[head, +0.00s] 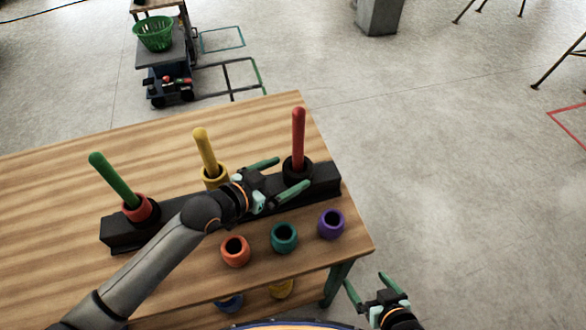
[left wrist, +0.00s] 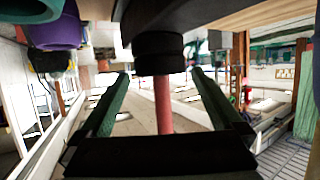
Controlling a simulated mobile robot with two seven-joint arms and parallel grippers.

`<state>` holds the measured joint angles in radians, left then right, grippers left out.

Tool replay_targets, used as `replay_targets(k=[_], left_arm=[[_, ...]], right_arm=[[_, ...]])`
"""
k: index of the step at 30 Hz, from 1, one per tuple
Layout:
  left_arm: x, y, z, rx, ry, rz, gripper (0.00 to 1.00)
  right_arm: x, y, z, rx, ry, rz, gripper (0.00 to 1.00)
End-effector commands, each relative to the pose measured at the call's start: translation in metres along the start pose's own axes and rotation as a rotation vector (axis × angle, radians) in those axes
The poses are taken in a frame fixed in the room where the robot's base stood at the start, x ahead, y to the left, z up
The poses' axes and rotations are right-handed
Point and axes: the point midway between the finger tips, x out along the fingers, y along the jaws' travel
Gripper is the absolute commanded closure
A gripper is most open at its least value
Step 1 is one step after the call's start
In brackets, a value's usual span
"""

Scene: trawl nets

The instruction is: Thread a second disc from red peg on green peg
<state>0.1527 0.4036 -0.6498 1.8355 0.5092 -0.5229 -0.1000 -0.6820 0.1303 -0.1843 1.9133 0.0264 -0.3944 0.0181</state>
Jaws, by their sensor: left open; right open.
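A black rack (head: 120,236) on the table carries a green peg (head: 115,180), a yellow peg (head: 205,152) and a red peg (head: 298,138). A red disc (head: 138,209) sits around the green peg's base and a yellow disc (head: 214,177) around the yellow peg's. Black disc material (head: 297,169) surrounds the red peg's base; the left wrist view shows it as stacked bands (left wrist: 158,50). My left gripper (head: 292,172) is open, its fingers either side of the red peg near the black disc. My right gripper (head: 365,280) is open and empty, off the table's front right corner.
Orange (head: 235,251), teal (head: 284,238) and purple (head: 331,224) discs lie on the table (head: 60,180) in front of the rack. Blue and yellow things show beneath the tabletop. A cart with a green basket (head: 154,34) stands beyond the table.

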Motion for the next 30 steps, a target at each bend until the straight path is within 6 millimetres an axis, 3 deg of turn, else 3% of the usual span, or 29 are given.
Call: replay_targets(k=[7,18,30], left_arm=[[0.026,0.000,0.000,0.000,0.000,0.000,0.00],[0.030,0.000,0.000,0.000,0.000,0.000,0.00],[0.030,0.000,0.000,0.000,-0.001,0.000,0.45]], right_arm=[[0.002,0.001,-0.001,-0.001,0.003,0.000,0.00],[0.002,0.001,-0.001,-0.002,0.004,0.000,0.00],[0.002,0.001,-0.001,-0.002,0.005,0.001,0.00]])
